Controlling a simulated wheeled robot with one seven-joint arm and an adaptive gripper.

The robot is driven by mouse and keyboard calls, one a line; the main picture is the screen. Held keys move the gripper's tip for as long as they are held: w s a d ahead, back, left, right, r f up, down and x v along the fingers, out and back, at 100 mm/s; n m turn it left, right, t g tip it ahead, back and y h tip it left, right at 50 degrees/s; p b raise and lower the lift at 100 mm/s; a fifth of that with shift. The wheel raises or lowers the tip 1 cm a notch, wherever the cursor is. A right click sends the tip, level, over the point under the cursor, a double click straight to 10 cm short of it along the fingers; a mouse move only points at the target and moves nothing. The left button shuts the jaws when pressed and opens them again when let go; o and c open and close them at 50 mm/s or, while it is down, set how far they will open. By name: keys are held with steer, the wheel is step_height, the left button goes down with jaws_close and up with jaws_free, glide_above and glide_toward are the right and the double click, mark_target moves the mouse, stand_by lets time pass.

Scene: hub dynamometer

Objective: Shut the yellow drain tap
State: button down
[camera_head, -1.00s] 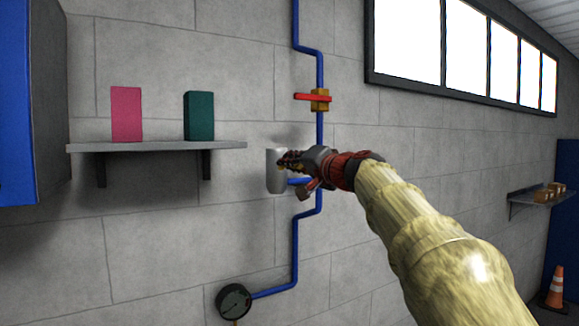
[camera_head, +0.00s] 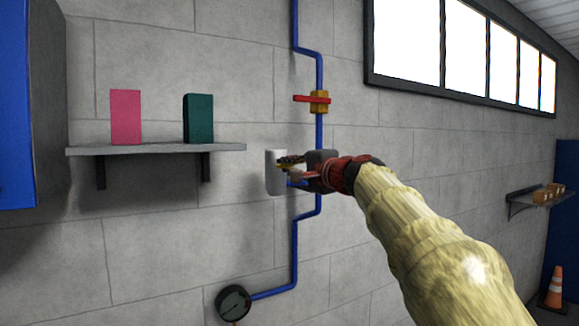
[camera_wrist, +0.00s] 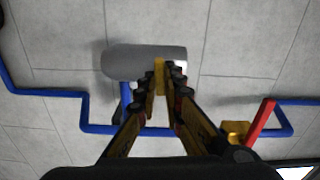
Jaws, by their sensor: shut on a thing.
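The yellow drain tap (camera_wrist: 160,75) shows as a small yellow strip between my fingertips in the wrist view, against a grey-white cylinder. My gripper (camera_wrist: 161,82) is shut on it, with one finger on each side. In the head view my gripper (camera_head: 286,163) reaches in from the right, in front of the same white cylinder (camera_head: 275,184). There my fingers and wrist hide most of the tap, and its exact angle cannot be told.
Blue pipe (camera_head: 295,245) runs up the wall behind my gripper. A brass valve with a red handle (camera_head: 312,98) sits above, and a round gauge (camera_head: 233,302) below. A shelf (camera_head: 155,148) at left holds a pink box (camera_head: 126,117) and a green box (camera_head: 198,117).

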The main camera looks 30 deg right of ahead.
stand_by(0.3)
steer(key=c, duration=2)
jaws_free()
steer(key=shift+d, duration=0.1)
steer(key=shift+o, duration=0.4)
steer(key=s, duration=1.2)
steer(key=shift+d, duration=0.15)
